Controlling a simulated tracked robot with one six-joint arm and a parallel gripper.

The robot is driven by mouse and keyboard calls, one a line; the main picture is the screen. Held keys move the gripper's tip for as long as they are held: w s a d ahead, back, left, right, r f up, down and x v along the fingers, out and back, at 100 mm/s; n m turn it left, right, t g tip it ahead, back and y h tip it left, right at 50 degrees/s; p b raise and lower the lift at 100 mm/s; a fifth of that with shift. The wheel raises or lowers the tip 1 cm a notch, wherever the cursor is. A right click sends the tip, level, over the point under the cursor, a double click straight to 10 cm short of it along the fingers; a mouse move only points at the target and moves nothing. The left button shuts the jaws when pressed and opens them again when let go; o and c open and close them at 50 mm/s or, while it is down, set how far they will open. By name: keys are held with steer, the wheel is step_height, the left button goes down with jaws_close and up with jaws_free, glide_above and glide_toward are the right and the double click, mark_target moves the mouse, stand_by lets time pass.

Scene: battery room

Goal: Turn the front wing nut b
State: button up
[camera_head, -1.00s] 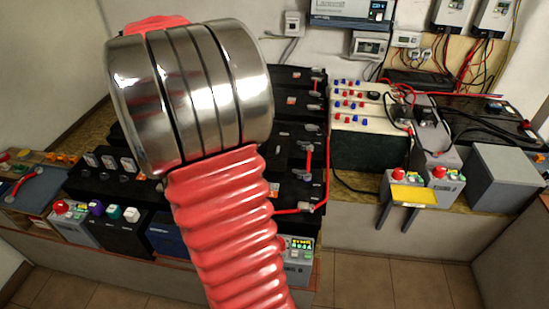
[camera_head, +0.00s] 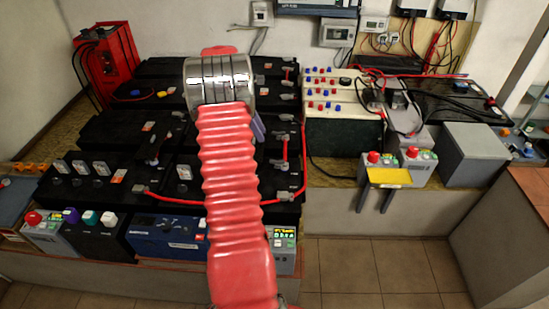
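My arm, a red ribbed sleeve with shiny metal rings at its upper end, rises through the middle over the black battery bank (camera_head: 95,135). My gripper's fingers cannot be made out; the rings and sleeve hide what is behind them. A small purple-grey piece shows just right of the sleeve, and I cannot tell what it is. No wing nut can be told apart for certain. Small terminal fittings sit on the batteries, and a red cable (camera_head: 180,200) runs along the front row to a grey terminal (camera_head: 139,187). Part of that cable is hidden behind my arm.
Small boxes with coloured knobs (camera_head: 45,235) line the front left. A cream panel of red and blue terminals (camera_head: 330,90) stands right of the bank. A yellow plate (camera_head: 389,177) with two dark prongs overhangs the bench edge. A grey box (camera_head: 475,155) is right. Tiled floor (camera_head: 375,270) is clear.

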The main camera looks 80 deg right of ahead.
mark_target(276, 161)
steer(key=shift+s+f, duration=0.15)
steer(key=x, duration=1.3)
steer(key=shift+s+d+f, duration=0.1)
steer(key=shift+s+f, duration=0.05)
steer(key=shift+f, duration=0.1)
jaws_close()
stand_by(0.4)
